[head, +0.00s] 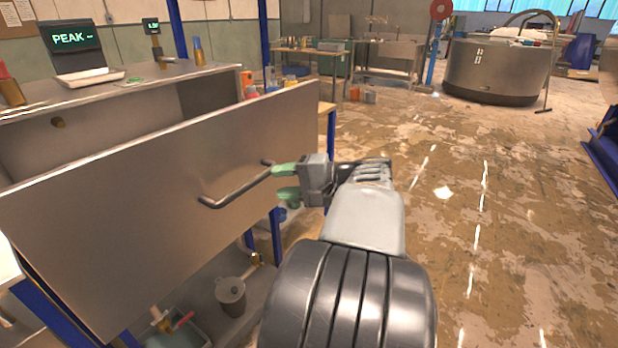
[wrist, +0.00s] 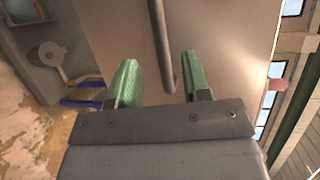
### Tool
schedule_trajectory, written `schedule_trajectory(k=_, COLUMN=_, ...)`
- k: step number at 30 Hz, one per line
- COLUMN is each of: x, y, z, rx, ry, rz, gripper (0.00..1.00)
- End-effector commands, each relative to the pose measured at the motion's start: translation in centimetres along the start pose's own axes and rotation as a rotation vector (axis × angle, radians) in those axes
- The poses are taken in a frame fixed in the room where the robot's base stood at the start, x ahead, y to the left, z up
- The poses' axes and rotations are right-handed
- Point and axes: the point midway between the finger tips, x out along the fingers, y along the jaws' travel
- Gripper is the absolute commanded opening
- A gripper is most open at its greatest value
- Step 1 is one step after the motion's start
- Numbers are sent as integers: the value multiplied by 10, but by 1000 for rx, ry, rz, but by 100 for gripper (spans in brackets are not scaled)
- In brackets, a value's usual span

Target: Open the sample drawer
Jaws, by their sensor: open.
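The drawer's large grey metal front (head: 150,205) stands out from the bench at the left of the head view, with a gap behind its top edge. A dark bar handle (head: 235,187) is fixed across it. My gripper (head: 280,181) is at the handle's right end, its green fingers parted. In the wrist view the handle (wrist: 158,40) runs between the two open fingers (wrist: 161,62), with space on both sides; I cannot tell whether either touches it. The drawer's contents are hidden behind the front.
The bench top (head: 150,82) carries a small display reading PEAK (head: 78,42). A lidded grey pot (head: 231,296) stands on the shelf below the drawer. Blue bench legs are close to my arm. Worn floor (head: 500,200) to the right is clear; a large round metal vessel (head: 497,70) stands far back.

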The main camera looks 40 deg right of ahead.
Motion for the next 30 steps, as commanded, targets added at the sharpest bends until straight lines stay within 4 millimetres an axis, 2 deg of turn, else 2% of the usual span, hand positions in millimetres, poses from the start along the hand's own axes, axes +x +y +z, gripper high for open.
schedule_trajectory(k=1, x=-11, y=-1, z=-1, rx=2, ry=6, rz=0, gripper=44)
schedule_trajectory(k=6, x=-37, y=0, z=-1, rx=2, ry=3, rz=0, gripper=44)
schedule_trajectory(k=12, x=-54, y=0, z=0, rx=1, ry=0, rz=1, gripper=44)
schedule_trajectory(k=30, x=-58, y=0, z=0, rx=1, ry=-2, rz=0, gripper=44)
